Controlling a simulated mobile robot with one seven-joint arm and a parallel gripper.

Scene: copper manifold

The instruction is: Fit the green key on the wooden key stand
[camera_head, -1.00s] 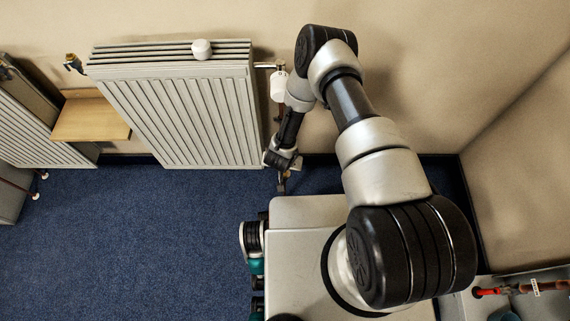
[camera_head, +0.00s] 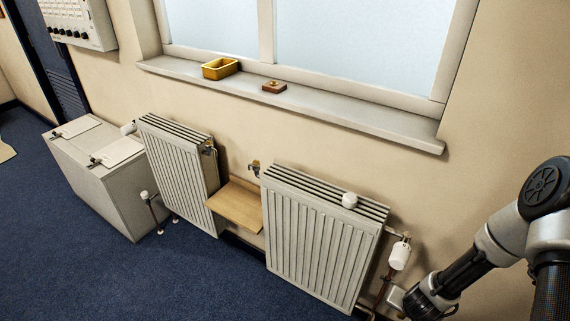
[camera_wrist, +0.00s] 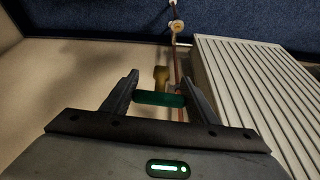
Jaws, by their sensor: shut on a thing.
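My gripper (camera_wrist: 158,86) is shut on the green key (camera_wrist: 160,99) in the wrist view. The key's green bar lies crosswise between the two fingers. A brass piece (camera_wrist: 160,74) shows just beyond the bar; I cannot tell whether it belongs to the key or to the pipework behind. In the head view my arm is at the lower right and the fingers and key are not visible. A small brown wooden block, which looks like the key stand (camera_head: 274,87), sits on the window sill, far up and left of my arm. Nothing tall stands on it.
A yellow open box (camera_head: 220,68) is left of the stand on the sill (camera_head: 350,116). Below are two white radiators (camera_head: 320,240), with a wooden shelf (camera_head: 236,205) between them. A white valve head (camera_head: 400,255) and copper pipe are close to my arm.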

